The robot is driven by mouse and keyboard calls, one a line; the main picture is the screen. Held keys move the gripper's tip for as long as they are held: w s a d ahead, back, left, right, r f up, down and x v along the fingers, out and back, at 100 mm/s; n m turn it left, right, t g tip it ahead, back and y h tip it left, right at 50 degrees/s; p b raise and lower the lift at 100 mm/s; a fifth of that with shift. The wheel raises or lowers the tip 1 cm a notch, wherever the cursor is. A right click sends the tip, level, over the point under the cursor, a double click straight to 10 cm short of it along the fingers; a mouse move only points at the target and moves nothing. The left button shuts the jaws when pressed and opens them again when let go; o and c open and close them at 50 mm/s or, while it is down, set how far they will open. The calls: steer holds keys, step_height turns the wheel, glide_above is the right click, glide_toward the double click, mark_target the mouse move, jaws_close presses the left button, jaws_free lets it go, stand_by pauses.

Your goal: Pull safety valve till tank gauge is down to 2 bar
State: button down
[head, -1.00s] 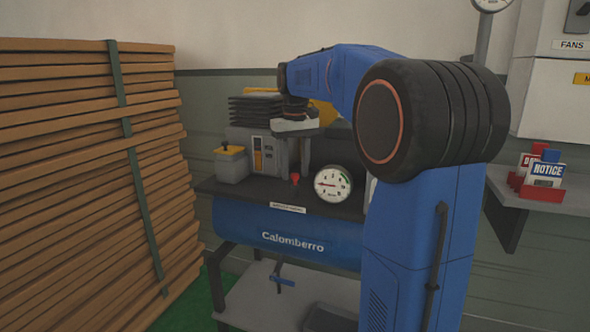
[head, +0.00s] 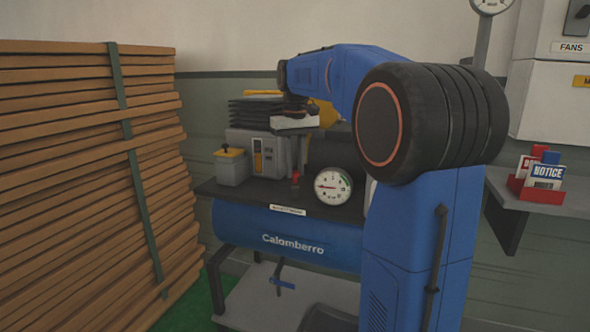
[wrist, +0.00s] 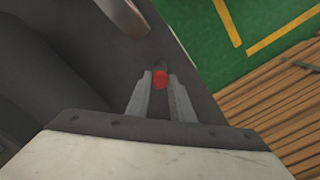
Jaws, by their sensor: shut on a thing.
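The red safety valve (head: 295,176) stands on the dark top plate of the blue Calomberro tank (head: 290,238). My gripper (wrist: 160,82) is shut on its red top, which shows between the two grey fingers in the wrist view. In the head view my gripper (head: 295,168) comes down over the valve from above, with its fingers hard to make out against the grey machine. The round white tank gauge (head: 333,187) is just right of the valve. Its needle points roughly left; the numbers are too small to read.
A grey machine (head: 258,150) and a small yellow-topped grey box (head: 231,167) stand on the plate left of the valve. Stacked wooden slats (head: 70,180) fill the left side. A shelf (head: 560,203) with a red notice holder (head: 535,191) is at the right.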

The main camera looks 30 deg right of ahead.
mark_target(295, 172)
steer(key=c, duration=1.5)
jaws_free()
steer(key=shift+c, duration=0.2)
step_height(295, 172, up, 17)
steer(key=shift+r, duration=0.2)
steer(key=shift+s+a, duration=0.1)
